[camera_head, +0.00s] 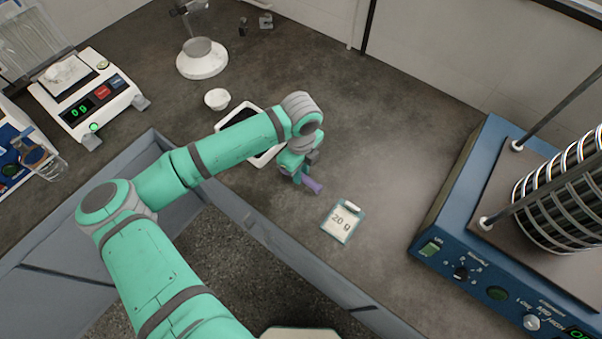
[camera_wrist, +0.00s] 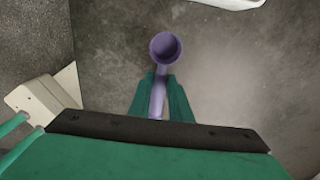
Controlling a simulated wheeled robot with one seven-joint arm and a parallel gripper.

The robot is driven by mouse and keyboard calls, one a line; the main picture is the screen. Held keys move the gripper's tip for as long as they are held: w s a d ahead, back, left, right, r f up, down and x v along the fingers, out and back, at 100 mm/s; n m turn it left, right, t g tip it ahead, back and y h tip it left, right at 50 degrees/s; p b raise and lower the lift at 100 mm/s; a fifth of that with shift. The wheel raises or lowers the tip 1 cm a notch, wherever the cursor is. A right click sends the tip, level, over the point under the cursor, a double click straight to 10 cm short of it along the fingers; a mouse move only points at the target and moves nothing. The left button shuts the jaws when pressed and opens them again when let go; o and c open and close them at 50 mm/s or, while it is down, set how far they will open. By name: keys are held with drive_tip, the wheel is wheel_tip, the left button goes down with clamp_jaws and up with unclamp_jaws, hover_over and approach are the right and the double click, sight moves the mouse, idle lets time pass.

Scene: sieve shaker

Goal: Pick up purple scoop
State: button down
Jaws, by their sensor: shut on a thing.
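The purple scoop (camera_wrist: 166,50) shows in the wrist view with its round bowl facing the camera beyond my fingertips. My gripper (camera_wrist: 160,90) is shut on the scoop's handle, which lies between the two green fingers. In the head view the scoop (camera_head: 312,185) sticks out from my gripper (camera_head: 298,176) toward the lower right, over the counter. Whether the scoop is clear of the counter or touching it, I cannot tell. My arm hides part of the gripper.
A white tray (camera_head: 268,157) with dark contents lies partly behind my arm, beside a small white cup (camera_head: 217,99). A card marked 20 g (camera_head: 343,221) lies right of the scoop. The blue sieve shaker (camera_head: 449,199) stands at the right, a scale (camera_head: 112,101) at the left.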

wheel_tip(320, 180, up, 2)
drive_tip(key=shift+a+r, duration=0.1)
drive_tip(key=shift+r, duration=0.15)
drive_tip(key=s+a+r, duration=0.8)
drive_tip(key=s+r, duration=0.1)
drive_tip(key=s, duration=0.2)
drive_tip(key=shift+r, duration=0.25)
drive_tip(key=shift+s, duration=0.15)
drive_tip(key=c, duration=2.5)
unclamp_jaws()
drive_tip(key=shift+a, duration=0.15)
clamp_jaws()
